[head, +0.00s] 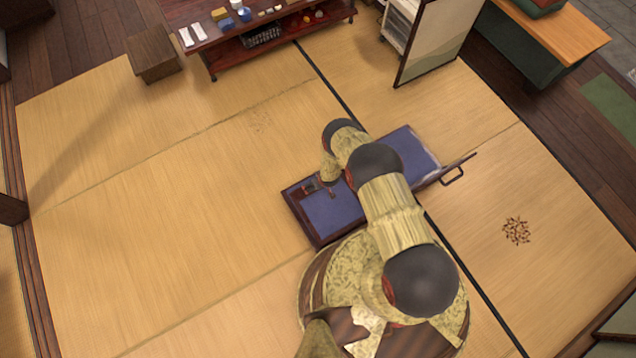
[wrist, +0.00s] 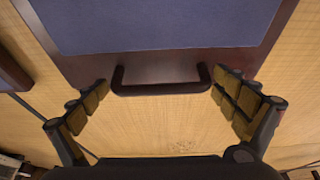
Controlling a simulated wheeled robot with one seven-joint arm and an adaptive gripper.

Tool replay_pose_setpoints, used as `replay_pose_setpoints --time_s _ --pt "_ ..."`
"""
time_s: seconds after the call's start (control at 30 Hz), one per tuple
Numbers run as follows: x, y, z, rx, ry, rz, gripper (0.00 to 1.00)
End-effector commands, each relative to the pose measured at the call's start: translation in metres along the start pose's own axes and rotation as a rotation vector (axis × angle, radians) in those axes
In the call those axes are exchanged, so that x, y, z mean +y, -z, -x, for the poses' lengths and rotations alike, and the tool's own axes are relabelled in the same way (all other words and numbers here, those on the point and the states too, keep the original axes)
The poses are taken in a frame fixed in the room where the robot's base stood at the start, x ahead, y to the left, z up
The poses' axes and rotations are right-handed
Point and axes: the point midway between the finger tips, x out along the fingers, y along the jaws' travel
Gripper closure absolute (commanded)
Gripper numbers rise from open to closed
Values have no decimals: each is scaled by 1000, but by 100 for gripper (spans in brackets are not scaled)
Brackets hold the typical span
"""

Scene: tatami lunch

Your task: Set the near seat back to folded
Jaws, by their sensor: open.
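The near seat is a low dark-wood piece with blue panels. In the head view its left part (head: 325,218) lies low on the tatami. A second blue panel (head: 412,143) extends up and right behind my arm, with a dark handle (head: 453,176) at its right end. My arm hides the middle, so I cannot tell the panel's exact tilt. In the wrist view the blue panel (wrist: 165,22) has a dark wooden edge, and its bar handle (wrist: 160,89) lies between the spread fingers of my gripper (wrist: 161,80). My gripper is open; I see no clear contact.
A red-brown shelf table (head: 215,48) with small items stands at the back, beside a wooden stool (head: 153,55). A pale panelled screen (head: 440,38) stands at the back right. The tatami (head: 180,210) on the left is clear.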

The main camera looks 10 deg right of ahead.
Motion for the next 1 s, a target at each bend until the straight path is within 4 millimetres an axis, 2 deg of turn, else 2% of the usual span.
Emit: replay_pose_setpoints --time_s 0.2,0.37,1.0 --pt "0 0 2 -1 0 0 2" --pt "0 1 14 0 0 0 2" --pt "0 2 101 1 0 0 2"
